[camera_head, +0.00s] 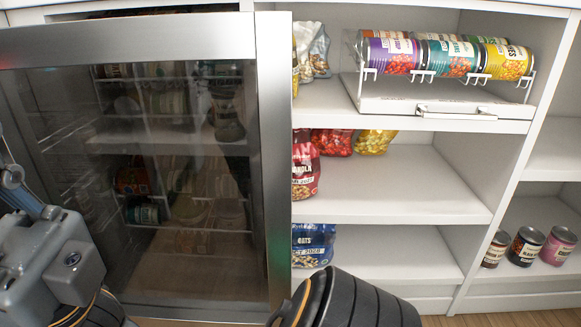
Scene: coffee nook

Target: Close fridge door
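The fridge door (273,160) has a brushed metal frame around a dark glass pane. It stands out in front of the fridge body (120,14), whose top shows behind the door's upper bar, so the door looks ajar; how far is hard to tell. Through the glass I see shelves with bottles and packs. My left gripper (14,178) is partly in view at the left edge, in front of the door's left side; its fingertips are cut off or hidden, and contact cannot be told. My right arm shows at bottom centre, near the door's lower right corner; its gripper is out of view.
White shelves right of the fridge hold a wire rack of cans (450,57), red bags (305,165) and a blue bag (312,245). Several cans (527,245) stand low at the right. A strip of wooden floor (500,319) shows at the bottom right.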

